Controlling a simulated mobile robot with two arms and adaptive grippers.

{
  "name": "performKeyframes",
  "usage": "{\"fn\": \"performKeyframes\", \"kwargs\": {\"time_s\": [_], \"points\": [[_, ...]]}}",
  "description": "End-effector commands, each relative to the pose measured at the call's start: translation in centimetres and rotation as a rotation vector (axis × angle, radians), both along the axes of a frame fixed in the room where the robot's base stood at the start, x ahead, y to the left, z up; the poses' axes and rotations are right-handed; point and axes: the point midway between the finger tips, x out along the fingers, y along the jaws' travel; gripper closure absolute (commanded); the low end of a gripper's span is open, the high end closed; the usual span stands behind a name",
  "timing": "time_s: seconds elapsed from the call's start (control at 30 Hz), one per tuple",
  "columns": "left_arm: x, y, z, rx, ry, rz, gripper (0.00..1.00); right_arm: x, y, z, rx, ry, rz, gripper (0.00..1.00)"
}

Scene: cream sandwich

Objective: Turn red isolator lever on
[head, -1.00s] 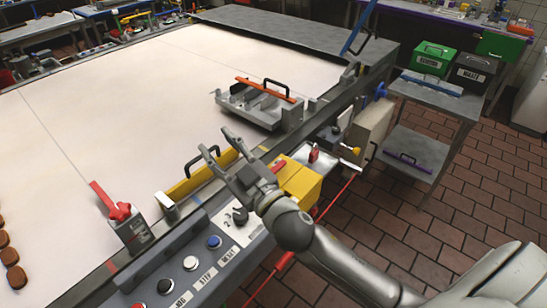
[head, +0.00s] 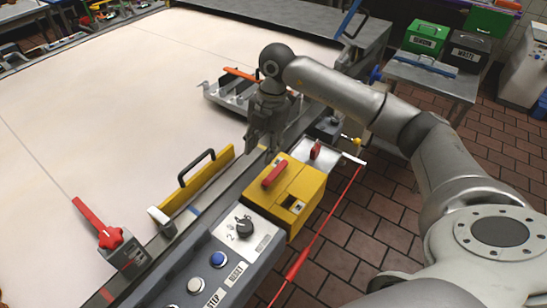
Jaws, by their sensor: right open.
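A red lever (head: 274,173) lies along the top of a yellow box (head: 293,203) beside the control panel, at the right edge of the conveyor. My right gripper (head: 263,148) points down just behind the lever and box, as seen from the head. It is open and appears empty. I see no contact between its fingers and the lever, though the gap is hard to judge. My left gripper is out of view.
The control panel (head: 215,270) has a dial and several buttons. A yellow guard (head: 195,185) with a black handle stands along the belt edge. A metal tray-like fixture (head: 228,94) is behind my gripper.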

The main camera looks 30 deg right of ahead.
Motion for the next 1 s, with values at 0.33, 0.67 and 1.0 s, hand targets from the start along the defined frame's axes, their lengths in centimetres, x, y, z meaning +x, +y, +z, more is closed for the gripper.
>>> {"fn": "performKeyframes", "kwargs": {"time_s": [0.33, 0.67, 1.0], "points": [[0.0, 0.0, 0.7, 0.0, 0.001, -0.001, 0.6, -0.4, -5.1, -0.2, -0.163, 0.053, -0.121, 0.59], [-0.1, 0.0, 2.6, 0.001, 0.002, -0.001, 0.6, -0.5, -4.9, -6.3, -0.159, 0.054, -0.117, 0.59], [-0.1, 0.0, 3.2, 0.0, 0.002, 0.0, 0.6, -0.4, -4.9, -9.4, -0.158, 0.049, -0.116, 0.59]]}}
